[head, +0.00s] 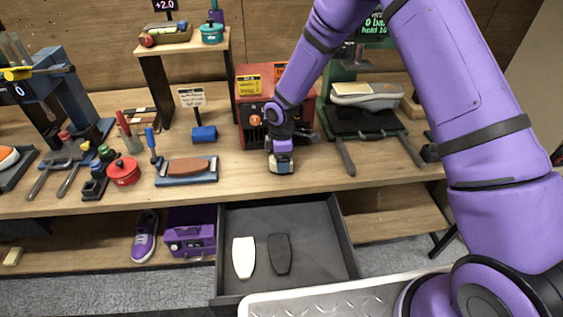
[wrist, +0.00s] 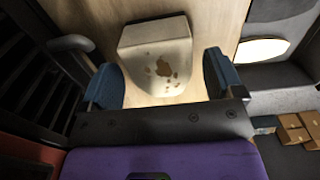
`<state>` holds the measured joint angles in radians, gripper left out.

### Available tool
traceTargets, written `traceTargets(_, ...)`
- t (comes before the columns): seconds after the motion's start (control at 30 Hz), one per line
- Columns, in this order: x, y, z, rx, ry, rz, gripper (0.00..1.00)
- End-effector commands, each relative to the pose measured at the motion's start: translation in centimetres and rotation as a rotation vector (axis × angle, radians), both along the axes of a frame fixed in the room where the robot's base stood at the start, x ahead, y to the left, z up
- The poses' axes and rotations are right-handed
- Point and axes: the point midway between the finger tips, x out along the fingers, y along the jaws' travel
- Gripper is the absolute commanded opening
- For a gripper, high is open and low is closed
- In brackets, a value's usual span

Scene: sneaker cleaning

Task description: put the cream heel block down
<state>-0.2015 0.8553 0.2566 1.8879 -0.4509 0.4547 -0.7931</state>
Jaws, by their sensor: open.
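The cream heel block (wrist: 156,50) is a pale block with brown stains on its face. In the wrist view it sits between and just beyond the blue fingertips of my gripper (wrist: 163,80), over the wooden bench top, with a gap showing beside each finger. In the head view my gripper (head: 281,162) is low at the bench, in front of the red machine, with its jaws open around the block. The block is mostly hidden by the gripper there. It appears to rest on the wood.
The red machine (head: 252,135) stands close behind my gripper. An open grey drawer (head: 320,270) below holds a cream sole piece (head: 243,257) and a dark one (head: 279,254). A brown block on a blue base (head: 187,168) lies to the left. Bare wood (head: 330,178) is at the right.

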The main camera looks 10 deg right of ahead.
Motion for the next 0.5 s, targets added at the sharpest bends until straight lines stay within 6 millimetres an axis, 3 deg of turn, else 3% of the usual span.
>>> traceTargets(0.3,0.0,-0.1,6.4,0.001,-0.002,-0.001,0.87)
traceTargets(0.5,0.0,0.0,8.9,0.001,-0.001,-0.001,0.87)
